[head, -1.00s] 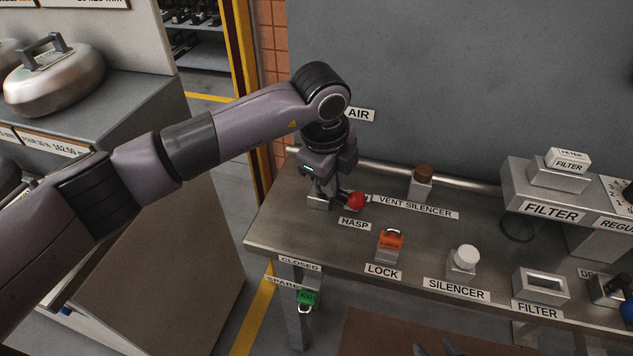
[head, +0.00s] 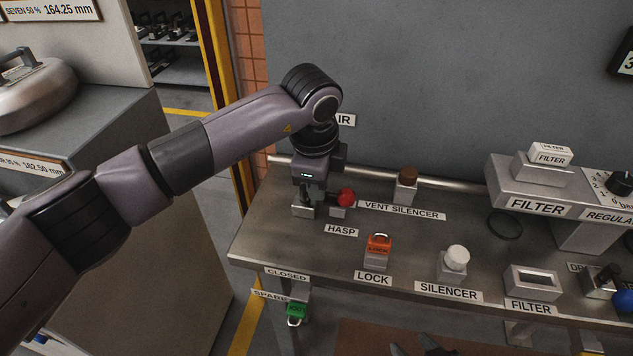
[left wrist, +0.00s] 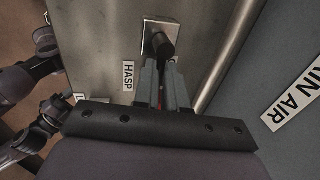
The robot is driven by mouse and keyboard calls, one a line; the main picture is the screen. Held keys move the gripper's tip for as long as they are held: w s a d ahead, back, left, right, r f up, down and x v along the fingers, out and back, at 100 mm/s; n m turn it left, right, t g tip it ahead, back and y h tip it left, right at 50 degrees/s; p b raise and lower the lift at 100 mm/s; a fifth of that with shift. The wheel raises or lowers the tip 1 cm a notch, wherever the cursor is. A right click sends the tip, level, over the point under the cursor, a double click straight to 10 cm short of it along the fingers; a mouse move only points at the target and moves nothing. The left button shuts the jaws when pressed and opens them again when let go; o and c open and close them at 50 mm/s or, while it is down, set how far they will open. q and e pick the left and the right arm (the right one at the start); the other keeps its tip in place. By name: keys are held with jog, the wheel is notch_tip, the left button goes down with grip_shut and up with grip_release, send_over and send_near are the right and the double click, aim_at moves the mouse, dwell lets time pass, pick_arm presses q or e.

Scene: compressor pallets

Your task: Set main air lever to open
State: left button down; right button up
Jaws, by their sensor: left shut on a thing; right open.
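The main air lever stands at the bench's back left corner. Its metal base (head: 303,211) carries a dark pivot, which shows in the left wrist view (left wrist: 161,45), and a red knob (head: 346,197) shows to the right of it. My left gripper (head: 322,200) points down over the lever and is shut on its handle. In the left wrist view its fingers (left wrist: 166,78) are close together behind the pivot, with a little red between them. The grip itself is largely hidden. My right gripper (head: 416,349) is open, only its dark tips showing at the bottom edge.
A small metal block (head: 338,212) stands under the knob by the HASP label (head: 341,230). Nearby are the orange lock (head: 379,245), brown vent silencer (head: 407,178) and white silencer (head: 457,258). A rail (head: 375,174) runs behind. A green tag (head: 296,311) hangs below the front edge.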

pick_arm(q)
jog(key=shift+w+r, duration=0.1)
jog(key=shift+r, duration=0.05)
jog(key=c, duration=1.2)
grip_release()
jog(key=r, duration=0.2)
jog(key=s+r, duration=0.1)
jog(key=r, duration=0.4)
jog(key=shift+s+a, duration=0.2)
jog(key=shift+s, duration=0.05)
jog(key=shift+f, duration=0.1)
